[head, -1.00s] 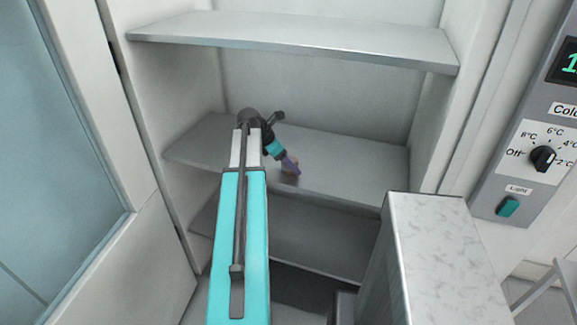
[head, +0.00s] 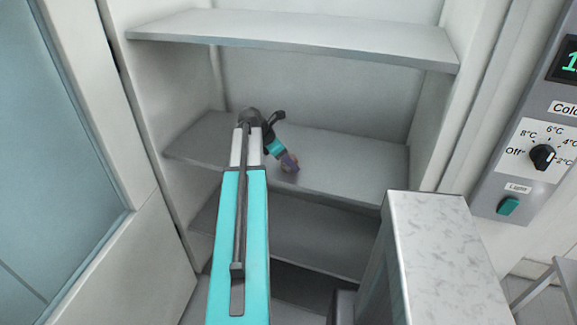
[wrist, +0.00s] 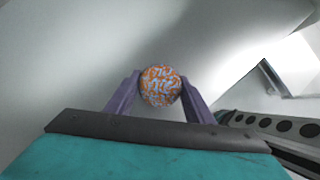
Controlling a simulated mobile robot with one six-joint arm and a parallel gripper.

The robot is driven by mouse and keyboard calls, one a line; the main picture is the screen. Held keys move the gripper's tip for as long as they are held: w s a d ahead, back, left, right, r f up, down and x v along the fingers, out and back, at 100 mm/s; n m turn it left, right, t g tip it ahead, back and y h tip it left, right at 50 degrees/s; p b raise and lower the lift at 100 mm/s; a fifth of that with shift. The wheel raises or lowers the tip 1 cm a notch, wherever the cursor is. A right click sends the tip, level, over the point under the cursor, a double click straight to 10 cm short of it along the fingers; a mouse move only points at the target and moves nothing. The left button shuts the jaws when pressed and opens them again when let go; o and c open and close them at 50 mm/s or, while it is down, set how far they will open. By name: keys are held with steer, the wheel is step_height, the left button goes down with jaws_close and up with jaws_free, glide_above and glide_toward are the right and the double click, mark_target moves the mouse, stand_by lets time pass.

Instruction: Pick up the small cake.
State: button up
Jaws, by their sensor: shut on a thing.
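The small cake (wrist: 160,87) is round, orange-brown with pale blue-white markings, and sits between the two purple fingers in the wrist view. My gripper (wrist: 160,90) is shut on it, one finger at each side. In the head view my gripper (head: 290,163) is at the middle shelf (head: 345,160) of the open cabinet. The cake shows there only as a small brownish patch at the fingertips, mostly hidden. I cannot tell whether it touches the shelf.
An upper shelf (head: 300,35) hangs above my gripper and a lower shelf (head: 300,235) lies below. A marbled counter block (head: 435,240) stands at front right. A glass door (head: 60,140) is at left, a control panel (head: 530,150) at right. The middle shelf looks otherwise bare.

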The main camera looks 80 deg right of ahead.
mark_target(293, 157)
steer(key=shift+r, duration=0.1)
steer(key=shift+r+b, duration=0.65)
steer(key=shift+r, duration=0.95)
steer(key=w+a+b, duration=0.1)
steer(key=w+a, duration=0.2)
steer(key=a, duration=0.4)
steer(key=w+a+r+b, duration=0.1)
steer(key=w+a+b, duration=0.1)
steer(key=a, duration=0.6)
steer(key=shift+w+r, duration=0.3)
steer(key=shift+w, duration=0.1)
steer(key=shift+w, duration=0.1)
